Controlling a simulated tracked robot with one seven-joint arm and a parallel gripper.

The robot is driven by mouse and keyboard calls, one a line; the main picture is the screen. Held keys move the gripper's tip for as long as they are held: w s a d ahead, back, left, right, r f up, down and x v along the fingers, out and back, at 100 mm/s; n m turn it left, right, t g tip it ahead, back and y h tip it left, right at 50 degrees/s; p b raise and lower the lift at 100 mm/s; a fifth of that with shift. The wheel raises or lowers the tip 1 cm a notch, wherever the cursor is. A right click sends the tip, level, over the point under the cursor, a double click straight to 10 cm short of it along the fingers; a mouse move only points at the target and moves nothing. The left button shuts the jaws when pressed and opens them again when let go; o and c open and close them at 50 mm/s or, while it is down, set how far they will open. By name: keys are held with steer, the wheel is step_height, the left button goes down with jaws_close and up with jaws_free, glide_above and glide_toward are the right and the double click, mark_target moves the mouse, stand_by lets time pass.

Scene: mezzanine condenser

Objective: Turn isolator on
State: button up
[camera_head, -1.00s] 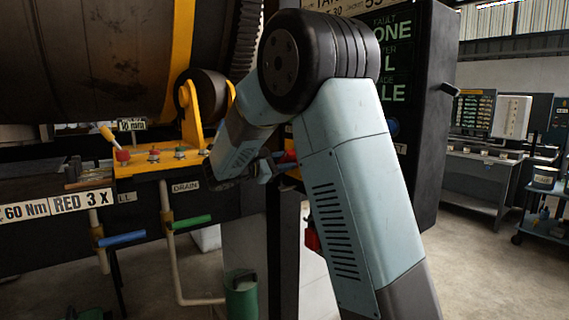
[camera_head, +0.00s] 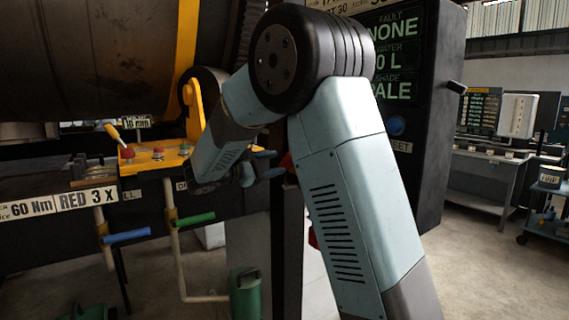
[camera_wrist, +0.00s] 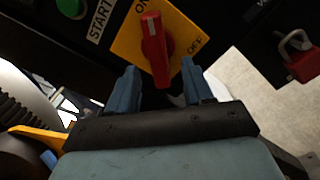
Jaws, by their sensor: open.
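The isolator is a red rotary handle (camera_wrist: 154,48) on a yellow plate (camera_wrist: 127,46) marked ON and OFF, in the wrist view. The handle stands nearly upright in that picture, its top tilted slightly left, between the two labels. My gripper (camera_wrist: 165,80) is open, with its two blue fingers apart below the handle's lower end. Nothing is between the fingers that I can see as held. In the head view my gripper (camera_head: 268,166) is beside the dark panel post, and my arm hides most of the isolator.
A green START button (camera_wrist: 71,7) is left of the yellow plate. A red padlock (camera_wrist: 302,62) hangs at the right. In the head view, a black display panel (camera_head: 420,120) stands right of my arm, and a yellow valve bracket (camera_head: 155,160) is at the left.

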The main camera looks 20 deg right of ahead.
steer(key=v, duration=0.7)
steer(key=shift+a, duration=0.3)
steer(key=shift+s+d, duration=0.1)
steer(key=s+d+f+m+g+y, duration=0.2)
steer(key=s+d+m+g+y, duration=0.4)
steer(key=s+d, duration=0.85)
steer(key=s+a+f+m+t+y, duration=0.1)
steer(key=s+m+t+y, duration=0.2)
steer(key=s, duration=0.6)
steer(key=s+a+f+m+t+y, duration=0.1)
steer(key=s+f+m+t+y, duration=0.1)
steer(key=s+y, duration=0.6)
steer(key=shift+s+a+f+m+t, duration=0.25)
steer(key=shift+s+m+t, duration=0.35)
steer(key=shift+m, duration=0.3)
